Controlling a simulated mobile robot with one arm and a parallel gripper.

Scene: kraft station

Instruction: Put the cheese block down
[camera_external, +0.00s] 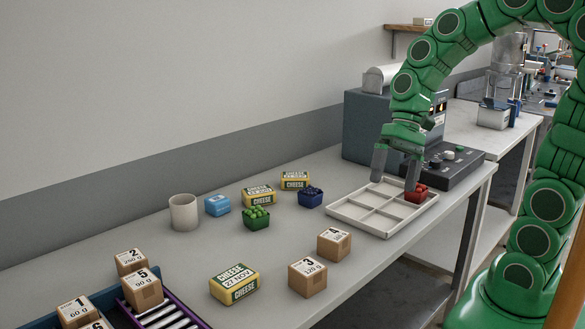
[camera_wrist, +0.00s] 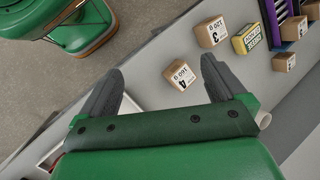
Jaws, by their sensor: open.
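Three yellow-and-green cheese blocks lie on the table in the external view. One marked 27 NOV (camera_external: 234,284) is at the front. Another (camera_external: 259,195) lies behind the green punnet, and a third (camera_external: 295,180) lies behind the blue punnet. The front block also shows in the wrist view (camera_wrist: 251,39), well beyond my fingers. My gripper (camera_external: 395,189) is above the white divided tray (camera_external: 345,211), pointing down with its fingers spread. No cheese block is at my gripper.
A red punnet (camera_external: 416,194) sits in the tray's right side, close to my right finger. Green (camera_external: 256,219) and blue (camera_external: 310,198) punnets, a blue block (camera_external: 217,205), a white cup (camera_external: 184,213) and cardboard boxes (camera_external: 307,277) stand left. A dark machine (camera_external: 366,124) stands behind the tray.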

